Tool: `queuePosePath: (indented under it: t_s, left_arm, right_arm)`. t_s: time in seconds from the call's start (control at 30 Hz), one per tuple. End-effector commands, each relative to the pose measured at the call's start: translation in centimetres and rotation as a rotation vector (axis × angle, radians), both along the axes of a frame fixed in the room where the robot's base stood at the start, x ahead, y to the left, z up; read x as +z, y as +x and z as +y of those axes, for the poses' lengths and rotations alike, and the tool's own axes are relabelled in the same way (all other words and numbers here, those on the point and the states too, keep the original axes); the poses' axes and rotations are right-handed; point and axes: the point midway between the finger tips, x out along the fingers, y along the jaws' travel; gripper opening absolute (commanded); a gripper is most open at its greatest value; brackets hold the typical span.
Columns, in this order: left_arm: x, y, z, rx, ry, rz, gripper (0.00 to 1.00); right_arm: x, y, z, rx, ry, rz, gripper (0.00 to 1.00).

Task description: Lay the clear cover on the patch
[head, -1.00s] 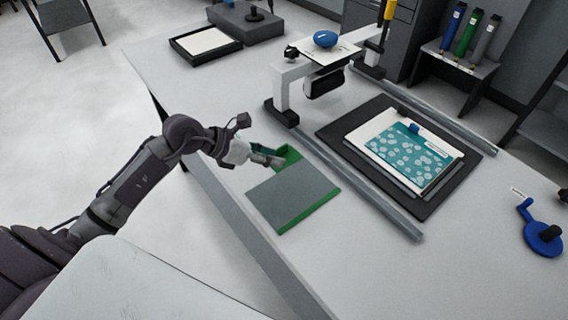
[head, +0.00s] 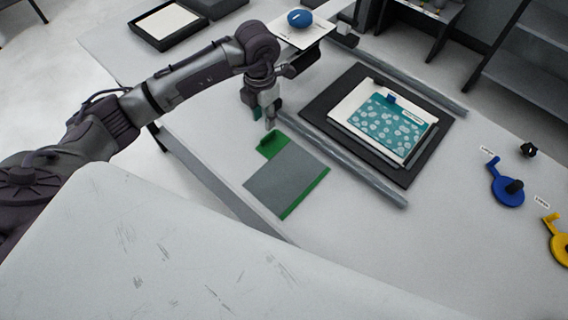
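A teal patterned sheet with pale round spots (head: 385,125), which looks like the patch, lies on a white board (head: 345,115) on a black mat (head: 318,108). A small blue piece (head: 391,98) sits at its upper edge. I cannot make out a separate clear cover. A grey plate (head: 283,178) with green edges and a green tab (head: 270,146) lies left of the mat. My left gripper (head: 268,118) points down just above and behind the tab. Its fingers are too small to read, and a dark green bit shows beside them. My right gripper is out of view.
Metal rails (head: 350,167) flank the mat. A white platform with a blue dome (head: 300,18) stands behind my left gripper. Blue (head: 508,192) and yellow (head: 559,240) cranked discs lie at the right. A dark tray (head: 165,24) is at the back left. The front right table is clear.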

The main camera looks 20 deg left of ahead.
Motion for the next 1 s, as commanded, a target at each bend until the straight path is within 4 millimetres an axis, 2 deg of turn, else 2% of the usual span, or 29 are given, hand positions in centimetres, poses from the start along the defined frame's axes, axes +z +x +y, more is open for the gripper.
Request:
queuePosePath:
  t_s: [0.1,0.37,0.5,0.63,0.93,1.0]
  left_arm:
    - [-1.8,-0.1,-0.1,0.0,-0.002,0.003,0.35]
    - [-3.7,-0.2,-0.1,-0.001,-0.003,0.002,0.35]
    - [-5.7,-0.5,-0.1,-0.001,-0.003,0.004,0.35]
    - [-7.6,-0.4,0.0,-0.001,-0.003,0.002,0.35]
    - [-8.3,-0.3,0.0,-0.003,-0.003,-0.002,0.35]
    - [-8.2,-0.3,0.0,-0.002,-0.003,-0.002,0.25]
  right_arm:
    - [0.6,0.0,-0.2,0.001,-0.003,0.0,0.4]
    - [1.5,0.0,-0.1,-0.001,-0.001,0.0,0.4]
    - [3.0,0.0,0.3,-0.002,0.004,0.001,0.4]
    - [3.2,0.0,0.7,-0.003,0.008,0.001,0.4]
    - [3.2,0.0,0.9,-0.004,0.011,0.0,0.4]
    - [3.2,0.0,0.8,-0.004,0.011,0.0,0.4]
